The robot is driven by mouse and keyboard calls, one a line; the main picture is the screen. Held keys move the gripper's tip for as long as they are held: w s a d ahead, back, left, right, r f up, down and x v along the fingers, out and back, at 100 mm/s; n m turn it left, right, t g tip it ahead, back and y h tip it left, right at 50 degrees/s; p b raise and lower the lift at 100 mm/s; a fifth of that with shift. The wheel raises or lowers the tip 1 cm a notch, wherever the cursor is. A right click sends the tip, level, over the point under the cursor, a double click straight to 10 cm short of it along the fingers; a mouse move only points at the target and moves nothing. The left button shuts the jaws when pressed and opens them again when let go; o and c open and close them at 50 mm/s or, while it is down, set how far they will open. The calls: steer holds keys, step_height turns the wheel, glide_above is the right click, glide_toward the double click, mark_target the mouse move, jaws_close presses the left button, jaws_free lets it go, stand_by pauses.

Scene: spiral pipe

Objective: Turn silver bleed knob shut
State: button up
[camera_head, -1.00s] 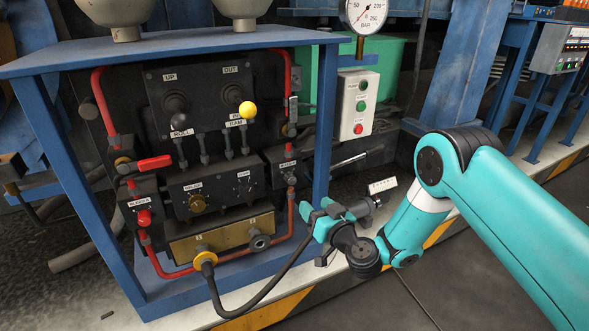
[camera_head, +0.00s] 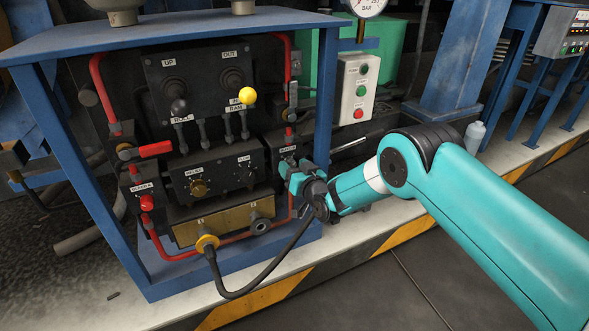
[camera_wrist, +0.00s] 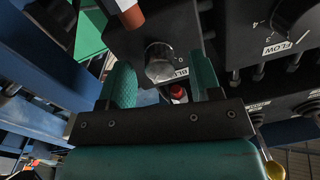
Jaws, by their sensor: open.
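The silver bleed knob (camera_wrist: 160,62) shows in the wrist view on a dark block, with a partly hidden label beside it. My gripper (camera_wrist: 163,85) is open, its two teal fingers apart on either side of the knob's line. The knob appears just ahead of the fingers; I cannot tell whether either finger touches it. In the head view my gripper (camera_head: 290,172) is at the right-hand block of the blue-framed panel and hides the silver knob there. A red bleed knob (camera_head: 147,202) is on the left-hand block.
A black hose (camera_head: 240,293) loops from the brass block (camera_head: 190,233) up to near my gripper. A red pipe (camera_head: 288,75) and a blue post (camera_head: 325,95) stand close by. A grey button box (camera_head: 356,88) is to the right, and a red lever (camera_head: 155,149) is left.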

steer(key=shift+w+a, duration=0.1)
steer(key=shift+w, duration=0.15)
